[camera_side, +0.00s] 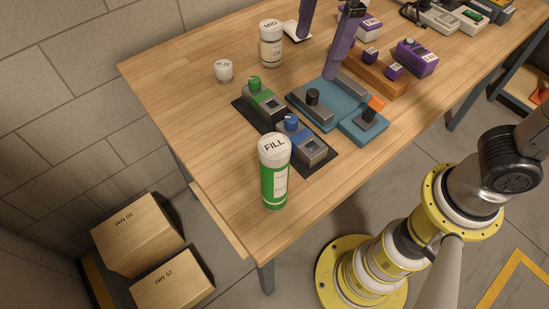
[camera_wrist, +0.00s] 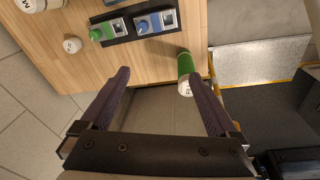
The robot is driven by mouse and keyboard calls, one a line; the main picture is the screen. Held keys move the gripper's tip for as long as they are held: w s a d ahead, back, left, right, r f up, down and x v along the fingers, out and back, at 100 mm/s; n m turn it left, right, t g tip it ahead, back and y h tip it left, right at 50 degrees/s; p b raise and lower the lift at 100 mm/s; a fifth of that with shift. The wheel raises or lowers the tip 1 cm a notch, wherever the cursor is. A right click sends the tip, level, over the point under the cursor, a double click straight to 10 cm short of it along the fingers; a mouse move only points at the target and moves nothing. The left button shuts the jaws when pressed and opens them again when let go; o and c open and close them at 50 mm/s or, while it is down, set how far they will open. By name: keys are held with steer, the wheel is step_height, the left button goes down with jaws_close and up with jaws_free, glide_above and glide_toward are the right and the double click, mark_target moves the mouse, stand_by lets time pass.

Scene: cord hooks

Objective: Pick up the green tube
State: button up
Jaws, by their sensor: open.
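The green tube (camera_side: 274,182) stands upright near the table's front-left corner, with a white cap marked FILL. In the wrist view the green tube (camera_wrist: 185,65) shows cap toward me, just beyond the tip of the right finger. My gripper (camera_wrist: 155,77) is open and empty, its two purple fingers wide apart. In the side view my gripper (camera_side: 318,58) hangs down from the top edge, apart from the tube. Its height above the table is hard to judge.
Behind the tube, a dark mat holds a green-knobbed device (camera_side: 263,101) and a blue-knobbed device (camera_side: 306,141). A blue fixture (camera_side: 318,112) lies beside them. A MID bottle (camera_side: 270,45) and a small white jar (camera_side: 223,71) stand farther back. The table's left side is clear.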

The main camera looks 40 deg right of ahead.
mark_target(271, 147)
steer(key=s+a+f+n, duration=0.1)
steer(key=a, duration=0.2)
steer(key=s+a+f+n+g, duration=0.1)
steer(key=a+f, duration=0.1)
steer(key=a, duration=0.2)
steer(key=s+a+f+n+h, duration=0.1)
steer(key=a+f, duration=0.1)
steer(key=a, duration=0.1)
steer(key=shift+a+f, duration=0.2)
steer(key=shift+a, duration=0.2)
steer(key=shift+s+a+f, duration=0.1)
steer(key=shift+s+f, duration=0.05)
steer(key=shift+f, duration=0.1)
step_height(271, 147, down, 8)
steer(key=shift+r, duration=0.2)
steer(key=f, duration=0.2)
steer(key=d+f, duration=0.1)
steer(key=f, duration=0.1)
steer(key=shift+f, duration=0.25)
steer(key=shift+a+f, duration=0.1)
steer(key=shift+f, duration=0.5)
steer(key=shift+r, duration=0.1)
jaws_close()
